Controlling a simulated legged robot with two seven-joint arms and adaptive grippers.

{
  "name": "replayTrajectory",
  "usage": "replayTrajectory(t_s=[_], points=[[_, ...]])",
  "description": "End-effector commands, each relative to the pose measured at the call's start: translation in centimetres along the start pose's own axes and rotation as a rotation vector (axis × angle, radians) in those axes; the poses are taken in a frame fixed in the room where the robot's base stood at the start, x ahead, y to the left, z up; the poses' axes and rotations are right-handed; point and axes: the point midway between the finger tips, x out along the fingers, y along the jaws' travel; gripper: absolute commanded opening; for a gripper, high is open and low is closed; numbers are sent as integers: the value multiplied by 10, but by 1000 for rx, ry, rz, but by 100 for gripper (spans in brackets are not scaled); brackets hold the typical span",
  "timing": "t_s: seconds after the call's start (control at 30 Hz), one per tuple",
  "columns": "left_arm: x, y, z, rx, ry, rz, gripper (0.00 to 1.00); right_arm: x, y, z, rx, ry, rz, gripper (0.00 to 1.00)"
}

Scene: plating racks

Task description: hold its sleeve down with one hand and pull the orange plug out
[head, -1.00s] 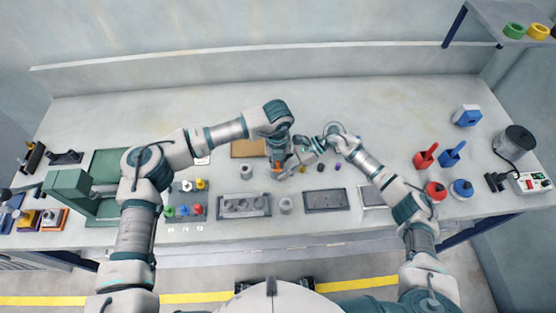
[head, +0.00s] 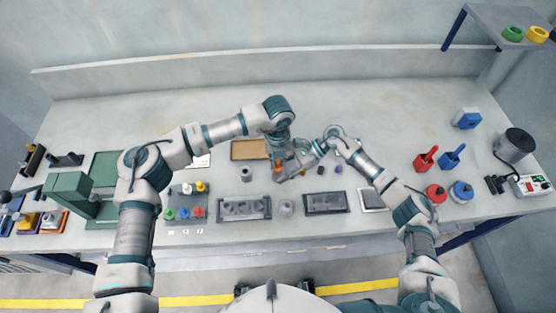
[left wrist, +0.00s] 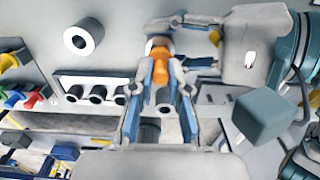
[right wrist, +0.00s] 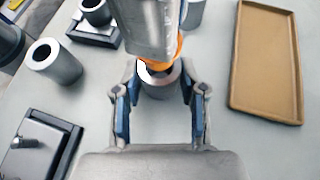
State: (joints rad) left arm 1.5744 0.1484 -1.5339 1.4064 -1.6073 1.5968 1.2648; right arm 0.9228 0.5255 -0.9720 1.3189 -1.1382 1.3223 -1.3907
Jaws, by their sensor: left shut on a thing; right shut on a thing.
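The orange plug (head: 277,166) is between the fingers of my left gripper (left wrist: 160,85), which is shut on it. In the left wrist view the plug (left wrist: 161,72) stands between the two blue pads. In the right wrist view a little of its orange (right wrist: 178,46) shows at the mouth of the grey sleeve (right wrist: 160,82), under my left gripper. A dark opening shows at the sleeve's top; I cannot tell how much of the plug is inside. My right gripper (right wrist: 160,112) is shut on the sleeve, one finger on each side.
A brown tray (right wrist: 233,75) lies close by, behind the grippers in the head view (head: 234,150). Small dark and purple pieces (head: 338,168) lie to the right. The back of the bench is clear.

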Motion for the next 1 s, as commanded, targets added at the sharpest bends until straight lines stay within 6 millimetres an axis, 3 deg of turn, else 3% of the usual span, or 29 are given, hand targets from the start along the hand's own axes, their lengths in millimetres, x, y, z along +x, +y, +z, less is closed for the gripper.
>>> replayTrajectory(t_s=[0.5,0.8,0.83,0.9,1.0], points=[[-20,0,0,0,0,0,0,0,0,0,1,0,1,0],[-22,0,0,0,0,0,0,1,0,0,1,0,2,0],[-22,0,0,0,0,0,0,1,0,0,1,0,2,49],[-22,0,0,0,0,0,0,0,0,0,0,0,1,66],[-22,0,0,0,0,0,0,0,0,0,0,0,1,70]])
